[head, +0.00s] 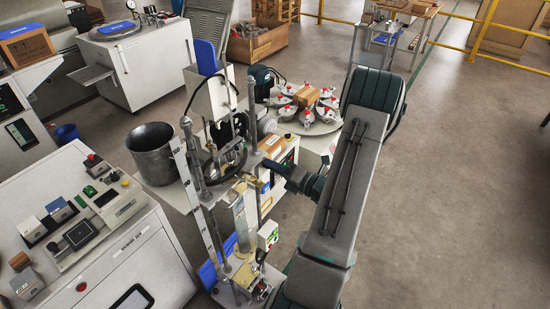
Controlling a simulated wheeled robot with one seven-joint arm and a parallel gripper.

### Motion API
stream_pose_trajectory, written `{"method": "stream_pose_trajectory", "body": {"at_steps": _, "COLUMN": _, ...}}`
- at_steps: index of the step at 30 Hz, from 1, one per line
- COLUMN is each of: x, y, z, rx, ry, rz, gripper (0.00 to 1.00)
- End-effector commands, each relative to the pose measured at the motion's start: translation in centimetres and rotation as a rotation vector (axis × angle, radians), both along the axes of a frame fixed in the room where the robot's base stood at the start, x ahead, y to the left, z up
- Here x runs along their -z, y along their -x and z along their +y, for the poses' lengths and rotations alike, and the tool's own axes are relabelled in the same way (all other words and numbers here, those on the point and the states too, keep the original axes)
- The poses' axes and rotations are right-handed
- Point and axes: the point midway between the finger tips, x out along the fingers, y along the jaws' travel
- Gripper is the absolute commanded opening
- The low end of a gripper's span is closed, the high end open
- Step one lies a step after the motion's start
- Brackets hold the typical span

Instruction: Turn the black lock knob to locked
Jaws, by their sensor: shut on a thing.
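My arm comes up from the bottom and bends back down to the left. Its end, my gripper (268,164), reaches the upright test stand (196,170) from the right, beside the stand's rear post. The gripper is shut on a small dark part there, which I take to be the black lock knob. The knob is mostly covered by the fingers and too small to make out, so I cannot tell its turn position.
A metal bucket (152,152) stands left of the stand. A round tray (318,127) with several red-topped white parts is behind my arm. A control console (150,245) fills the lower left. Open floor (460,190) lies to the right.

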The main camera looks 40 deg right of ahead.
Motion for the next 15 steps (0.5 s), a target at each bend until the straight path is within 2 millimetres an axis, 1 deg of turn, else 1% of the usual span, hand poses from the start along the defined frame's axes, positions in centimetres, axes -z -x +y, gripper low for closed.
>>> {"method": "stream_pose_trajectory", "body": {"at_steps": 1, "x": -0.53, "y": 0.04, "z": 0.0, "rx": 0.001, "ry": -0.044, "rz": 0.015, "gripper": 0.04}}
{"method": "stream_pose_trajectory", "body": {"at_steps": 15, "x": -0.31, "y": 0.04, "z": 0.02, "rx": 0.0, "ry": -0.434, "rz": 0.151, "gripper": 0.04}}
